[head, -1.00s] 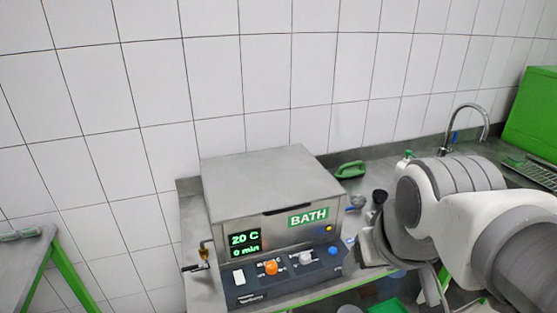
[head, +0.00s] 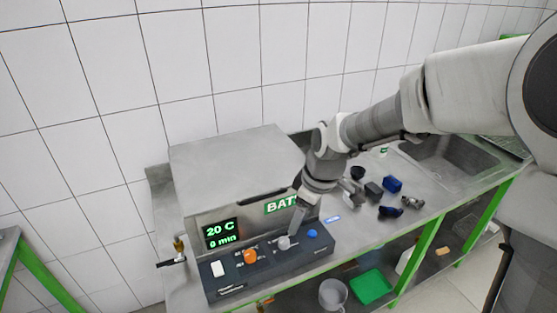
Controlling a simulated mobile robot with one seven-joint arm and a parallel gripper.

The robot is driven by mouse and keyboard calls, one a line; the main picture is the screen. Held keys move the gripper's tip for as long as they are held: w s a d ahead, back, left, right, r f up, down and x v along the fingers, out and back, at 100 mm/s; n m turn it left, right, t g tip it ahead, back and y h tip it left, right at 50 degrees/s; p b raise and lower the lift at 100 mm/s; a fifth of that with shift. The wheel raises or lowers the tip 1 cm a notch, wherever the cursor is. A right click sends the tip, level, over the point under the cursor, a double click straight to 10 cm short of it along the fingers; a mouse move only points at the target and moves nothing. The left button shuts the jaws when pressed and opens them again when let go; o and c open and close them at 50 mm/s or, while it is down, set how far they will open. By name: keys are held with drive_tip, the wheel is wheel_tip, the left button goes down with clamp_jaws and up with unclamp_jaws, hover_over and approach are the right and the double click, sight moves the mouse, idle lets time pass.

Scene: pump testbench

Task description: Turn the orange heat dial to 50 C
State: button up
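The orange heat dial (head: 250,256) sits on the dark sloped front panel of the grey bath unit (head: 235,165). The unit's display (head: 221,234) reads 20 C and 0 min in green. A grey dial (head: 284,242) is to the right of the orange one, and a blue button (head: 312,233) is further right. My gripper (head: 295,226) points down over the right part of the panel, close to the grey dial and right of the orange dial. Its fingers are small and partly merged with the arm, so I cannot tell whether they are open.
A white switch (head: 218,269) is at the panel's left end. A brass tap (head: 178,246) projects at the unit's left side. Several small dark and blue items (head: 392,185) lie on the counter to the right, before the sink (head: 448,158). A green tray (head: 371,286) is below.

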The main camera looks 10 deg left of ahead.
sight(249, 253)
drive_tip(key=w+a+f+n+g+y, duration=0.1)
drive_tip(key=w+a+f+n+y, duration=0.15)
drive_tip(key=a, duration=0.45)
drive_tip(key=shift+n+h, duration=0.25)
drive_tip(key=shift+n, duration=0.3)
drive_tip(key=x, duration=0.5)
drive_tip(key=p+x, duration=0.1)
drive_tip(key=x, duration=0.5)
drive_tip(key=s+x, duration=0.1)
drive_tip(key=x, duration=0.5)
drive_tip(key=shift+d+f, duration=0.1)
drive_tip(key=shift+f, duration=0.05)
clamp_jaws()
